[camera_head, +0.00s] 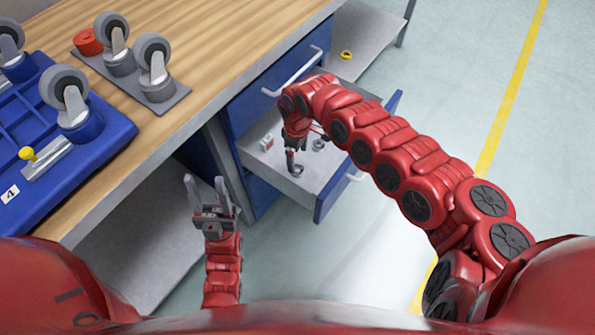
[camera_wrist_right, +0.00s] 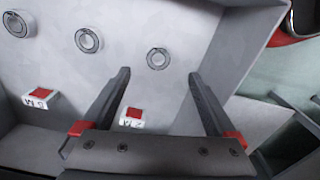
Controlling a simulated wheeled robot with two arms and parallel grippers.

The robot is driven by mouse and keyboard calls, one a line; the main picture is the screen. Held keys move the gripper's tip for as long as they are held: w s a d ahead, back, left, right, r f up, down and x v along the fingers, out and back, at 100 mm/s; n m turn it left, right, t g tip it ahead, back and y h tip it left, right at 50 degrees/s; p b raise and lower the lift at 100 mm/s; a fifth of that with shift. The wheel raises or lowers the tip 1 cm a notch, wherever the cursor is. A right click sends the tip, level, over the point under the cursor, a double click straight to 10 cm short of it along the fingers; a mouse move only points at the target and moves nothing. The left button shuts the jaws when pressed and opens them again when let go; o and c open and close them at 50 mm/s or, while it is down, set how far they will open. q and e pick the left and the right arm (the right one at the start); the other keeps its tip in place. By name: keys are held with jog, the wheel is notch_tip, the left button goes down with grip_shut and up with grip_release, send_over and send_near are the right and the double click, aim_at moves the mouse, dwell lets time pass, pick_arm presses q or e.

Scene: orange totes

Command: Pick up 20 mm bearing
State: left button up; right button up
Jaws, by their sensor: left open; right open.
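In the right wrist view, three ring-shaped metal bearings lie in a row on the grey drawer floor: a left bearing (camera_wrist_right: 15,23), a middle bearing (camera_wrist_right: 89,40) and a right bearing (camera_wrist_right: 158,58). I cannot tell their sizes from these frames. My right gripper (camera_wrist_right: 160,73) is open and empty, with the right bearing just beyond and between its fingertips. In the head view, my right gripper (camera_head: 292,162) points down into the open drawer (camera_head: 326,196), close to a bearing (camera_head: 296,171). My left gripper (camera_head: 206,184) is open and empty, outside the drawer.
Two red-and-white marked blocks (camera_wrist_right: 40,97) (camera_wrist_right: 131,118) lie near the drawer wall. The drawer's walls surround the right gripper. A wooden workbench (camera_head: 215,60) holds a blue tray (camera_head: 100,135) and several caster wheels (camera_head: 153,60). A yellow ring (camera_head: 346,55) lies on a grey surface behind.

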aim_at(297, 169)
jog(key=shift+f, duration=0.95)
jog(key=f, duration=0.2)
jog(key=f+b, duration=0.1)
jog(key=f, duration=0.1)
jog(key=shift+w+a+f, duration=0.15)
jog(key=shift+a+f, duration=0.05)
jog(key=shift+d+f+b, duration=0.1)
jog(key=shift+f+b, duration=0.2)
jog(key=shift+f, duration=0.2)
grip_shut()
